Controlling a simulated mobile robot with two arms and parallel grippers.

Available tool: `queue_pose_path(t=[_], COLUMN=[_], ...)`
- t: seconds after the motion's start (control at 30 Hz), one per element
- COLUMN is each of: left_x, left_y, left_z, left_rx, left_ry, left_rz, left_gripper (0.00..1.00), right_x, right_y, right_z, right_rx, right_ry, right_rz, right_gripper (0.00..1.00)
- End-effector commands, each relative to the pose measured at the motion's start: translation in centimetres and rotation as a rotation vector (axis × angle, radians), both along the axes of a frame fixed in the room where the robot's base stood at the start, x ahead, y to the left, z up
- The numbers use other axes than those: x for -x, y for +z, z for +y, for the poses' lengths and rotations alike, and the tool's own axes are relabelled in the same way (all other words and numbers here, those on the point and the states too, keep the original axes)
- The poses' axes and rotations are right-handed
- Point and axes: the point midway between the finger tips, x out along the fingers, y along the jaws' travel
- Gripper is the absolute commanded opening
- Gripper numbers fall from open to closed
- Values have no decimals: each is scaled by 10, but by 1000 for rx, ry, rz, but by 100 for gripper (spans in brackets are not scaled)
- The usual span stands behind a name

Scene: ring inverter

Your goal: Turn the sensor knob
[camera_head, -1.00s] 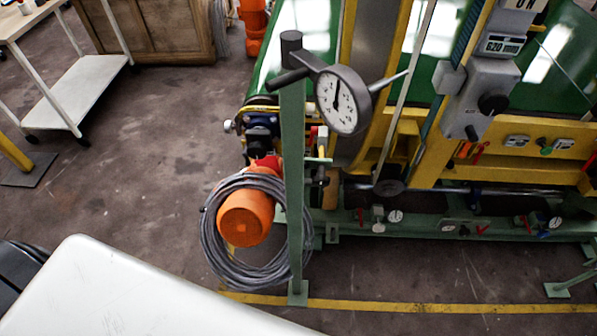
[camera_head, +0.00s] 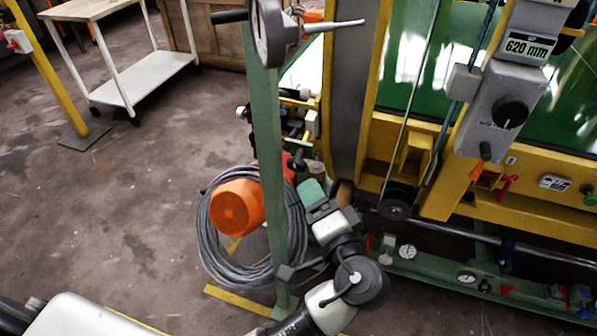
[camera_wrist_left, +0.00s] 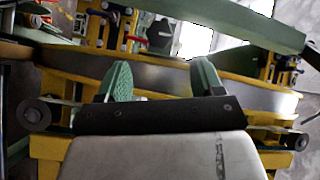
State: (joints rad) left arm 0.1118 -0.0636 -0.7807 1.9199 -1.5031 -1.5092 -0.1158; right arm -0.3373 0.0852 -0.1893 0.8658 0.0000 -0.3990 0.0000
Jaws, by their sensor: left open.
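The sensor knob appears to be the round black knob (camera_head: 509,112) on the grey control box (camera_head: 490,125), under the "620 mm" display (camera_head: 527,47) at the upper right of the head view. My left gripper (camera_head: 312,190) is low in the middle, beside the green post, well to the left of and below the knob. It points up towards the machine. In the left wrist view, its two green-padded fingers (camera_wrist_left: 161,78) stand wide apart with nothing gripped. The knob is not identifiable in the wrist view. My right gripper is not in view.
Yellow machine frames (camera_head: 370,100) lie between gripper and control box. Open floor is at left.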

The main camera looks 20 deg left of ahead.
Motion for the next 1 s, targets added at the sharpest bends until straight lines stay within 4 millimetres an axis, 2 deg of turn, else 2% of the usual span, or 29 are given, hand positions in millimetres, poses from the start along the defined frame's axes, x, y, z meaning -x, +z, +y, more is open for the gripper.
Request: queue_pose_path(t=[0.2,0.4,0.6,0.83,1.0], left_x=[-34,-56,-64,-64,-64], left_y=[1,0,-1,-1,-1], left_z=[28,47,53,54,54], left_rx=[-5,-4,-1,-1,-1], left_ry=[0,-2,-3,-3,-3], left_rz=[0,2,4,4,4], left_gripper=[67,67,67,67,42], right_x=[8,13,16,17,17], right_y=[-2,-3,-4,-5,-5], right_z=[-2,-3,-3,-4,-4], right_rx=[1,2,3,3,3], right_ry=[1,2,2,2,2], right_rz=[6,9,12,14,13], right_gripper=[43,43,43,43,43])
